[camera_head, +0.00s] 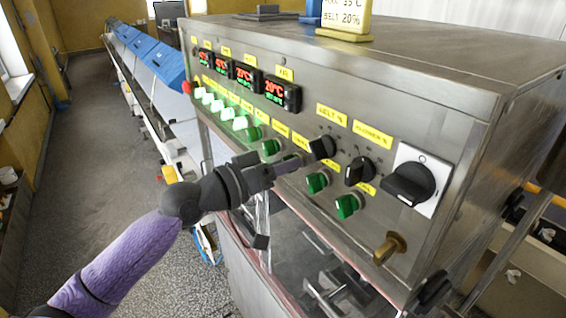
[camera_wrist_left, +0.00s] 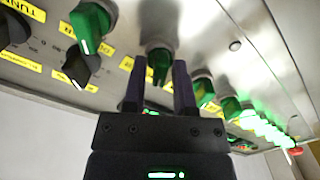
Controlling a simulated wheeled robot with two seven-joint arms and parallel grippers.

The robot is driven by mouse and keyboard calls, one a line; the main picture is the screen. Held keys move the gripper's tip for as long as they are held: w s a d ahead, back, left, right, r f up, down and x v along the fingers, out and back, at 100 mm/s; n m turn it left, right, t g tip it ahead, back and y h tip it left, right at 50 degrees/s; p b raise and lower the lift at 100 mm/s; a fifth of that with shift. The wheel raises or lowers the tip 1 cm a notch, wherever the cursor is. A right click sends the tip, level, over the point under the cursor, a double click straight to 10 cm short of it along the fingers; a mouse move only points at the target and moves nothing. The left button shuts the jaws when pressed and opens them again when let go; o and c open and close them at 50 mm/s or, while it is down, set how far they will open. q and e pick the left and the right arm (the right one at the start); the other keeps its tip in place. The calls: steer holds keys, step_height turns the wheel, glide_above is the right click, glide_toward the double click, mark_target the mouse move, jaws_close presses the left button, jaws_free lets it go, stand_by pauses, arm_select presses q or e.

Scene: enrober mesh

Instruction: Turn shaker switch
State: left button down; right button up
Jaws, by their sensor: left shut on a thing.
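A row of green rotary switches runs along the slanted steel control panel (camera_head: 440,130). My left gripper (camera_head: 296,160) reaches the panel from the lower left and hides the switch it holds in the head view. In the left wrist view my left gripper (camera_wrist_left: 158,75) has one finger on each side of a green switch (camera_wrist_left: 159,52) and is shut on its handle. That handle points down in this view, and the switch looks unlit. I cannot read its label, so I cannot confirm it is the shaker switch. My right gripper is not in view.
Close beside the gripper are a black belt knob (camera_head: 322,148) and unlit green switches (camera_head: 317,183). A black blower knob (camera_head: 359,171) and large black rotary switch (camera_head: 408,184) are farther right. Several lit green switches (camera_head: 239,123) and red displays (camera_head: 274,88) are to the left.

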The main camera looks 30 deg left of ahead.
arm_select(q)
steer(key=shift+r, duration=0.1)
stand_by(0.3)
steer(key=c, duration=0.6)
jaws_free()
steer(key=shift+c, duration=0.2)
steer(key=b+v, duration=0.5)
steer(key=v, duration=0.5)
steer(key=shift+b, duration=0.35)
